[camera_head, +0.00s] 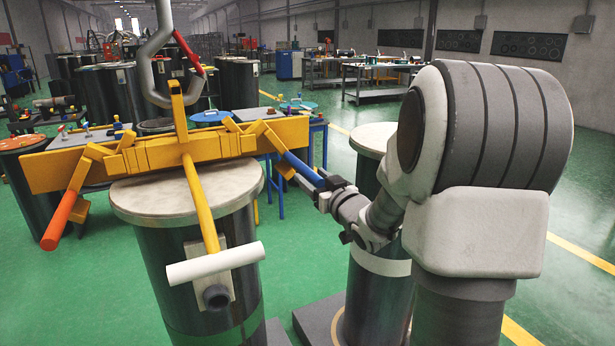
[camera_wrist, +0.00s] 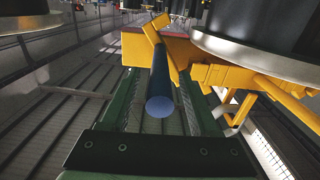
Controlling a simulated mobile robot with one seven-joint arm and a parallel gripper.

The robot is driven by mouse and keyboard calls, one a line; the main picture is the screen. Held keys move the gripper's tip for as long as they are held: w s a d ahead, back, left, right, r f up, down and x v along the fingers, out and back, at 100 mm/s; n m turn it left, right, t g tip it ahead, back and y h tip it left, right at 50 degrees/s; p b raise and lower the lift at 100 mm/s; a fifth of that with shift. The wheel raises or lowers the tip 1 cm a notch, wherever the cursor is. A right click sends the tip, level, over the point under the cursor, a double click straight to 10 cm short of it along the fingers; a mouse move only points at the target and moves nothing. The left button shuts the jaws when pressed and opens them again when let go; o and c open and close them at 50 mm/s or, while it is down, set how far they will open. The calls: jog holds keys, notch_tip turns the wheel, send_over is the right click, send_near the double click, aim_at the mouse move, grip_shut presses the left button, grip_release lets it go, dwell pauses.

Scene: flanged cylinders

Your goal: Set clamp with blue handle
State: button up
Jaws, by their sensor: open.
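The yellow clamp (camera_head: 150,155) hangs from a hook and spans the top of a flanged cylinder (camera_head: 180,190). Its blue handle (camera_head: 301,167) slopes down to the right from the clamp's right end. My gripper (camera_head: 330,186) is at the lower end of this handle. In the wrist view, the blue handle (camera_wrist: 160,92) lies between the two green fingers of my gripper (camera_wrist: 158,80), with its round end facing the camera. The fingers are open, with gaps visible beside the handle. The handle's far end meets a yellow bracket (camera_wrist: 155,30).
An orange handle (camera_head: 64,207) and a white-handled arm (camera_head: 215,263) belong to the same clamp. A grey hook (camera_head: 152,60) holds it from above. Another cylinder (camera_head: 378,290) stands behind my arm. A blue-legged table (camera_head: 320,135) is behind the clamp. Green floor is free at left.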

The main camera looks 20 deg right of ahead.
jog(key=shift+w, duration=0.65)
grip_shut()
dwell(1.0)
